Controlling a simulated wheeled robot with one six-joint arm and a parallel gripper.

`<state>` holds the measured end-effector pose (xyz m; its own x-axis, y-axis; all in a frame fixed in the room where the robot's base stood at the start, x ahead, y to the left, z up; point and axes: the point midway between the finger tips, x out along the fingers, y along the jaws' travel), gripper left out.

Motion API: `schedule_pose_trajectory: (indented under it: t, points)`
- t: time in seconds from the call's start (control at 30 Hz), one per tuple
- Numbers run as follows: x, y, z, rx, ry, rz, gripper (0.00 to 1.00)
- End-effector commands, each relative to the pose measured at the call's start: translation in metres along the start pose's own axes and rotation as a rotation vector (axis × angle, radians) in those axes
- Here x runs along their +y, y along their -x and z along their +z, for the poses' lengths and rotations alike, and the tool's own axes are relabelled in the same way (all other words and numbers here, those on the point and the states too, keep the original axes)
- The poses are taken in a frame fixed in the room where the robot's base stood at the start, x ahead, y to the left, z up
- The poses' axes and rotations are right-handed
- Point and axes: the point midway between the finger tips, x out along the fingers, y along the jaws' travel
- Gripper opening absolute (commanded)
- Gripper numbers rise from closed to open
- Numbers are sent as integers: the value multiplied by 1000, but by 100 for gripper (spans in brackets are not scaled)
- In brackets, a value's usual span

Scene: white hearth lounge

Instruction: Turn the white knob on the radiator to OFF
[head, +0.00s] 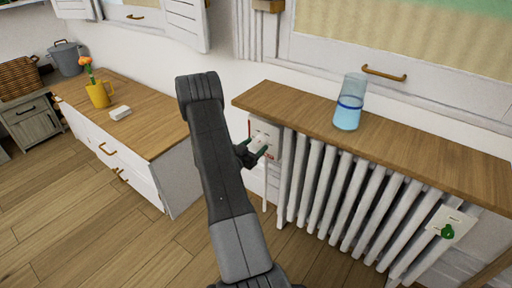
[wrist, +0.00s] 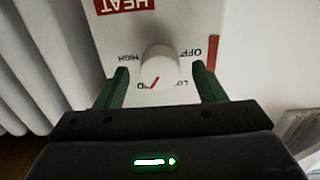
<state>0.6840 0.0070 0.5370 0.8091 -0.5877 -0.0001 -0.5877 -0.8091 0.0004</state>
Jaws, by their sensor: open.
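The white knob (wrist: 160,64) sits on a white plate (wrist: 185,20) with a red HEAT label, seen upside down in the wrist view. The red pointer on the knob points down toward the partly hidden lower lettering, away from the OFF word at right. My gripper (wrist: 160,72) is open, with one green finger on each side of the knob and visible gaps between. In the head view my gripper (head: 257,151) is at the plate (head: 270,127) at the radiator's left end. The white radiator (head: 345,195) stands under a wooden shelf.
A glass of blue liquid (head: 348,103) stands on the wooden shelf (head: 425,135) above the radiator. A green knob (head: 447,231) is on another plate at the right. Floor between is clear.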

Motion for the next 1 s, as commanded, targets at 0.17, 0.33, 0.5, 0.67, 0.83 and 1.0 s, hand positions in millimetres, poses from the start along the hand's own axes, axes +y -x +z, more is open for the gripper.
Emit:
schedule_pose_trajectory:
  t: [0.17, 0.33, 0.5, 0.67, 0.83, 1.0]
  points:
    - [0, -9, 0, 1, -1, 0, 63]
    - [0, -10, 0, 0, -1, 0, 63]
    - [0, -10, 0, 0, 0, 0, 46]
    - [0, -10, 0, 0, 0, 0, 19]
    - [0, -10, 0, 0, 7, 0, 19]
    - [0, -10, -1, 0, 50, 0, 19]
